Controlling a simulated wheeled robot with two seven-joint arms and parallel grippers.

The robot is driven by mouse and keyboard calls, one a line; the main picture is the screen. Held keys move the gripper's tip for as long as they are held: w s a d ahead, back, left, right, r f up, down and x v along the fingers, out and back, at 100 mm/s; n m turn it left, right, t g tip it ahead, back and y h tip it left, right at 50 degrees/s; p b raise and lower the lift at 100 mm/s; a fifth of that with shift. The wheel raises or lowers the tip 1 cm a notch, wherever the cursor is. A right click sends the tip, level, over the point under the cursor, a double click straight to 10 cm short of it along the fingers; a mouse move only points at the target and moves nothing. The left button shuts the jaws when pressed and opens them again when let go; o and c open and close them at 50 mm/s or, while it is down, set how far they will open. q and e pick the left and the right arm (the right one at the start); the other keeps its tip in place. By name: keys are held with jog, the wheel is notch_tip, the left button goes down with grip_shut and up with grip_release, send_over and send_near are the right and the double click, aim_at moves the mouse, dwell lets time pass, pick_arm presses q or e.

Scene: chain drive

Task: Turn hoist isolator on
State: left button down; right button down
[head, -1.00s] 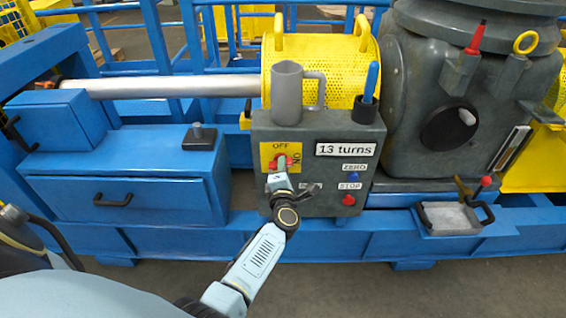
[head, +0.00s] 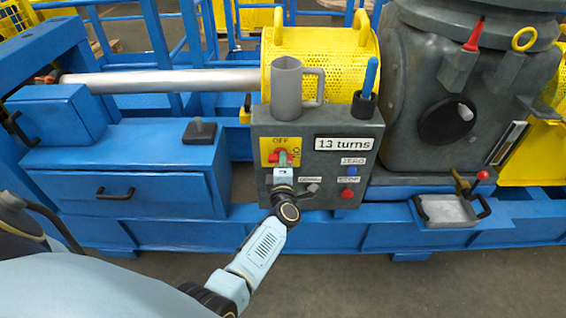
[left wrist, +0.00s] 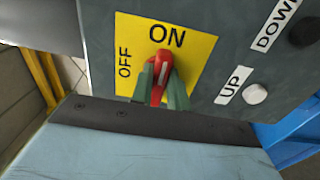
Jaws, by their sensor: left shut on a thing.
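The hoist isolator is a red handle (head: 273,156) on a yellow plate (head: 266,145), on the front of a grey control box (head: 325,185). In the left wrist view the red handle (left wrist: 161,66) lies nearly upright in the picture, its upper end close below the word ON. OFF stands to its left on the yellow plate (left wrist: 196,62). My left gripper (head: 284,160) is at the handle, its greenish fingertips (left wrist: 161,86) on both sides of it, shut on it. The gripper partly hides the handle and the ON label in the head view. My right gripper is not in view.
The box also bears a "13 turns" display (head: 344,144), a blue ZERO button (head: 351,170) and a red STOP button (head: 347,193). A grey mug (head: 286,85) and a blue-handled tool (head: 370,75) in a black holder stand on top. A shallow tray (head: 448,212) is at right.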

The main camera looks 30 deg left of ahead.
pick_arm(q)
jog(key=c, duration=1.4)
grip_release()
jog(key=shift+o, duration=0.2)
